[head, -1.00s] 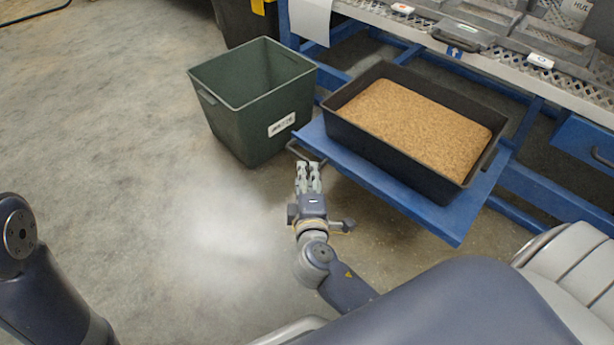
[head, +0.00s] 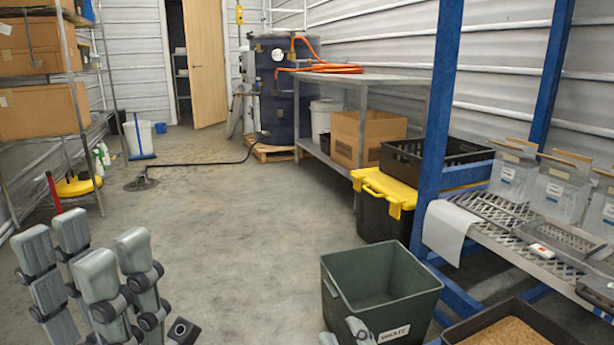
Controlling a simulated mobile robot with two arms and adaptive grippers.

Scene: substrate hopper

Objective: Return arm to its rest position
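My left gripper (head: 90,260) stands large in the lower left of the head view, with its grey jointed fingers pointing up. Its fingers are spread apart and nothing is between them. My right gripper (head: 346,334) shows only as grey fingertips at the bottom edge, in front of the green bin (head: 385,295). The rest of it is cut off, so its opening cannot be judged. The green bin stands on the floor with a white label on its front. The black tray (head: 545,325) of brown substrate (head: 505,333) is partly visible at the lower right.
A blue rack (head: 430,160) with a mesh shelf (head: 500,215) stands at the right. A black tote with a yellow lid (head: 385,190) stands beside it. A shelf of cardboard boxes (head: 40,110) is at the left. The middle of the floor (head: 240,240) is clear.

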